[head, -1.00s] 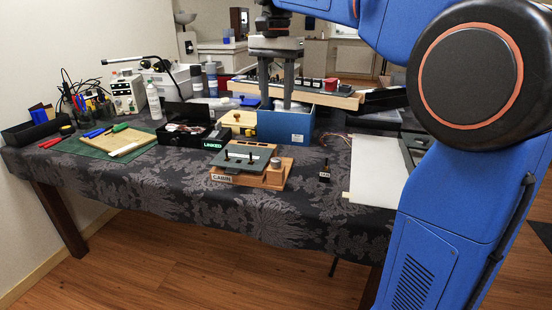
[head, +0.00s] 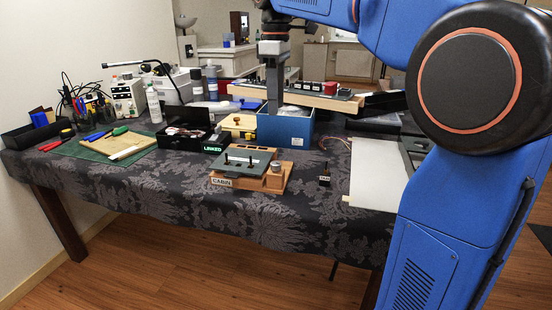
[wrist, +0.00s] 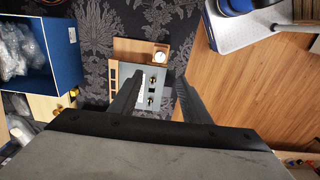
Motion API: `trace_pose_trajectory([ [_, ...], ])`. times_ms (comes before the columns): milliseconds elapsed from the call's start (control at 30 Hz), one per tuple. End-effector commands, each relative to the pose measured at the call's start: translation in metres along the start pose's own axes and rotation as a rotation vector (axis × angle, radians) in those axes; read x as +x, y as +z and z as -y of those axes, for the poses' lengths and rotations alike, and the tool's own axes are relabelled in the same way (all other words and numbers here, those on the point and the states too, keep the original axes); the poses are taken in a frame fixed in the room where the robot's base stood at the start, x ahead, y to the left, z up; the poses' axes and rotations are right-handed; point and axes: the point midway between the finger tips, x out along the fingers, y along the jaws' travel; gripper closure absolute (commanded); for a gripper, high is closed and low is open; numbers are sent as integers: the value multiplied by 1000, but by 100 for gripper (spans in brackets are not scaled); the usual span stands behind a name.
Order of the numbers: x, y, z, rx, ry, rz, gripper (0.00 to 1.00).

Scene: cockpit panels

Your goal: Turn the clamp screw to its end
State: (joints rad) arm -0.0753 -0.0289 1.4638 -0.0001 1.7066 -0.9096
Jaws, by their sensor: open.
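A wooden fixture labelled CABIN (head: 222,182) stands near the table's front edge, with a dark grey panel (head: 248,161) on it. A round grey knob (head: 276,165), possibly the clamp screw, sits at its right end. The knob shows from above in the wrist view (wrist: 160,56), beyond the fingertips. Two small brass-coloured posts (wrist: 152,90) stand on the panel between the fingers. My gripper (head: 273,112) is open and empty, high above the table, with its fingers lined up one behind the other in the head view. In the wrist view its fingers (wrist: 160,78) are well apart.
A blue box (head: 288,128) stands behind the fixture, and a black open box (head: 186,133) lies left of it. A small dark labelled piece (head: 324,176) stands to the right. A white sheet (head: 376,175) covers the right side.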

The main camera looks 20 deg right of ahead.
Motion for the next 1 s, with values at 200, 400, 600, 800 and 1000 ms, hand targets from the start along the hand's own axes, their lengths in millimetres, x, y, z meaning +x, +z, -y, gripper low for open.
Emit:
trace_pose_trajectory([
  [200, 0, 0, 0, -258, 0, 0, 57],
  [400, 4, 0, 0, -326, -1, 0, 57],
  [600, 27, 0, 0, -325, -1, 1, 57],
  [800, 62, 1, 1, -324, -2, 1, 57],
  [1000, 98, 0, 0, -323, -2, 1, 57],
])
